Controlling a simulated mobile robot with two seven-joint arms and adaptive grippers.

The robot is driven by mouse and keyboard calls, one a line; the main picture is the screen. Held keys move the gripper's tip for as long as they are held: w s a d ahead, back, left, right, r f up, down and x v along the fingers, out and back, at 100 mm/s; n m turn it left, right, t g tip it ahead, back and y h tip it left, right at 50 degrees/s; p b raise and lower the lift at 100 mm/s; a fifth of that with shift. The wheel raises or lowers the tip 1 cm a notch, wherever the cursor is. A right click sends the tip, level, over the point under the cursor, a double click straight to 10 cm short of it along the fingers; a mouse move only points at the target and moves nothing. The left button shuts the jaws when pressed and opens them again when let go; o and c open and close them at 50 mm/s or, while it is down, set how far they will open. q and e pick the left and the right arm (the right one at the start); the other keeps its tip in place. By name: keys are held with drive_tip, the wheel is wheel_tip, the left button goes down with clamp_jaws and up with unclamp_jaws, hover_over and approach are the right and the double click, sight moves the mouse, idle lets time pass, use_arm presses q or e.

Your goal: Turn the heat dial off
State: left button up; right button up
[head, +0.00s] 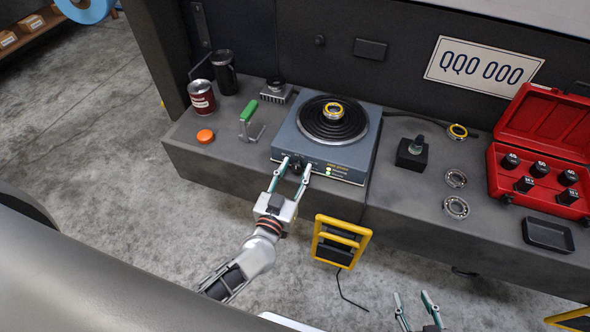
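My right gripper (416,300) is open and empty, low in front of the bench.
A green-handled tool (248,112), an orange button (205,136), a red can (201,97) and a dark mug (225,72) stand left of the unit. A black block (411,154), loose bearings (456,208) and an open red case (540,150) are right.

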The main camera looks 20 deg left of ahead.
use_arm(q)
drive_tip(key=c, duration=0.9)
drive_tip(key=shift+c, duration=0.7)
drive_tip(key=shift+r+n+p, duration=0.15)
drive_tip(key=shift+n+p, duration=0.5)
drive_tip(key=shift+n, duration=0.85)
drive_tip(key=shift+a+n, duration=0.1)
drive_tip(key=shift+n, duration=0.8)
drive_tip(key=n+p, duration=0.1)
drive_tip(key=n, duration=0.2)
drive_tip(key=shift+n, duration=0.3)
drive_tip(key=n, duration=0.2)
drive_tip(key=shift+f+n, duration=0.2)
drive_tip(key=shift+n, duration=0.2)
drive_tip(key=n, duration=0.2)
drive_tip(key=shift+n, duration=0.3)
drive_tip(key=n, duration=0.3)
drive_tip(key=shift+a+f+n, duration=0.1)
drive_tip(key=shift+f+n, duration=0.05)
drive_tip(key=shift+n, duration=0.25)
drive_tip(key=n+b, duration=0.1)
drive_tip(key=n, duration=0.2)
drive_tip(key=shift+f, duration=0.1)
drive_tip(key=shift+n+b, duration=0.45)
drive_tip(key=shift+n, duration=1.15)
use_arm(e)
drive_tip(key=shift+w+r, duration=0.15)
drive_tip(key=shift+w, duration=0.15)
